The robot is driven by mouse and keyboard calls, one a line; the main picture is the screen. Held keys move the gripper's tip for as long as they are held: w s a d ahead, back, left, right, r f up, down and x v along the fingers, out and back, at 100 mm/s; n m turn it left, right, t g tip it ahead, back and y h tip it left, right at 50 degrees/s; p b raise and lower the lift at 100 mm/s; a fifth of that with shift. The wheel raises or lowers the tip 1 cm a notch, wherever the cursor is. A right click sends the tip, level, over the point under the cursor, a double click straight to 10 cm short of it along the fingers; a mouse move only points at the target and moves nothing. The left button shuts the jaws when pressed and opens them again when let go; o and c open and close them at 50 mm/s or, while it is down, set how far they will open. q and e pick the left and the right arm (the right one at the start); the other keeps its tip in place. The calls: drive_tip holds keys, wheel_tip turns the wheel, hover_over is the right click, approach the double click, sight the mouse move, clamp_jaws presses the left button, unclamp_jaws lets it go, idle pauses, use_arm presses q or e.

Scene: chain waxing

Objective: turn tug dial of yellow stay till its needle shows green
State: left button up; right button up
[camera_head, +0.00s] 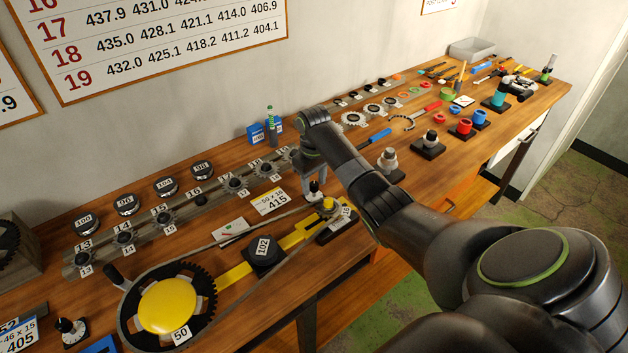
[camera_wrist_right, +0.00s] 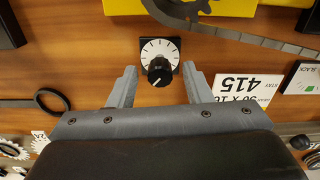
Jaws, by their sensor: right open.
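The tug dial (camera_head: 315,194), a black knob on a white ticked face, stands beside the right end of the yellow stay (camera_head: 234,275). In the right wrist view the dial's knob (camera_wrist_right: 160,72) lies between the fingertips, with space on both sides. My right gripper (camera_head: 314,180) is open, pointing down at the dial. The stay carries a large toothed ring marked 50 (camera_head: 205,300) and a small cog marked 16, with a chain around them. A white slack card (camera_head: 230,231) with small coloured marks lies behind the chain; its needle is too small to read. My left gripper is out of view.
A label marked 415 (camera_head: 271,201) lies near the dial. A black block marked 102 (camera_head: 264,252) sits by the stay. A rail of numbered cogs (camera_head: 196,204) runs behind. Tools and coloured parts crowd the bench's far right.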

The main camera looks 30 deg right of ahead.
drive_tip(key=shift+c, duration=0.2)
drive_tip(key=c, duration=0.9)
drive_tip(key=shift+r+m+p, duration=0.25)
drive_tip(key=shift+m+p, duration=0.25)
drive_tip(key=shift+p, duration=0.35)
drive_tip(key=shift+c, duration=0.2)
drive_tip(key=shift+m+p, duration=1.1)
drive_tip(key=shift+p, duration=0.15)
drive_tip(key=shift+m+p, duration=0.9)
drive_tip(key=shift+m, duration=0.2)
drive_tip(key=shift+f+m+p, duration=0.1)
drive_tip(key=shift+m+p, duration=0.6)
drive_tip(key=shift+m, duration=0.4)
drive_tip(key=o, duration=1)
drive_tip(key=shift+f, duration=0.1)
